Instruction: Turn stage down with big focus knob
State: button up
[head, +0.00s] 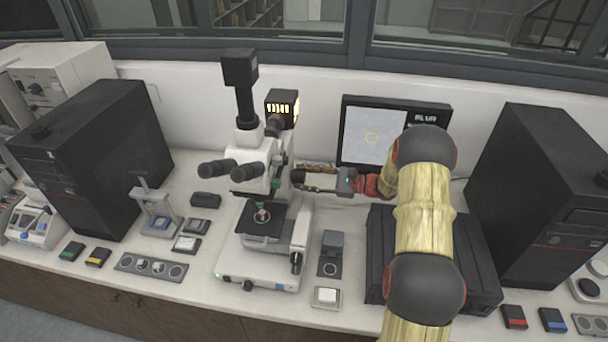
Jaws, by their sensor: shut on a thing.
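A white microscope (278,185) with black eyepieces (232,168) stands left of the middle of the bench. Its stage (262,219) sits low under the objectives, with a small pinkish item on it. My gripper (303,184) reaches in from the right with its dark fingers at the right side of the microscope's column. Another dark knob (297,262) shows lower at the right of the base.
A monitor (376,130) stands behind my arm, with a black box (480,255) below it. Black towers stand at left (95,150) and right (545,200). Small blocks and trays lie along the front.

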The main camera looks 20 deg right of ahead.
jog(key=o, duration=1.1)
jog(key=shift+o, duration=0.2)
jog(key=v, duration=1.2)
